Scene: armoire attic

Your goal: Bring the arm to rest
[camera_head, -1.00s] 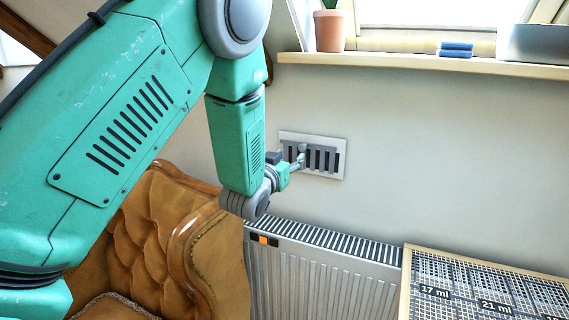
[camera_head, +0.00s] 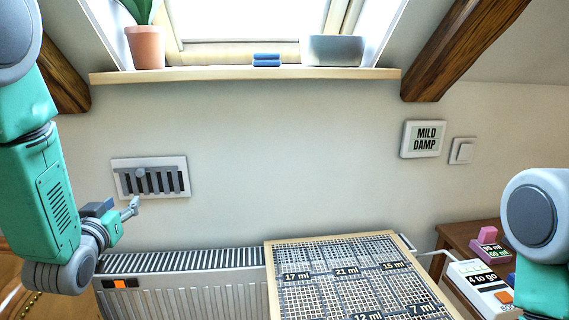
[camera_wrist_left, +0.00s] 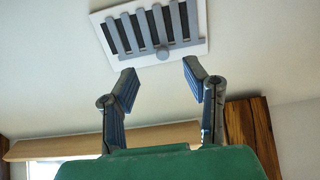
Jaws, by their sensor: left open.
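My left gripper (camera_head: 128,211) is at the left of the head view, in front of the wall and above the radiator's left end. In the left wrist view my left gripper (camera_wrist_left: 158,80) has its two fingers spread apart with nothing between them. A white wall vent (camera_head: 150,177) with dark slots and a round knob is just above the gripper in the head view. The vent also shows beyond the fingertips in the left wrist view (camera_wrist_left: 152,32), apart from them. A part of my right arm shows at the right edge of the head view; its gripper is out of sight.
A radiator (camera_head: 180,290) stands below the vent. A gridded board (camera_head: 268,262) with number labels is right of it. A side table (camera_head: 462,232) holds small boxes. A sill (camera_head: 215,75) holds a potted plant (camera_head: 146,45), blue item (camera_head: 266,60) and grey box (camera_head: 333,50).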

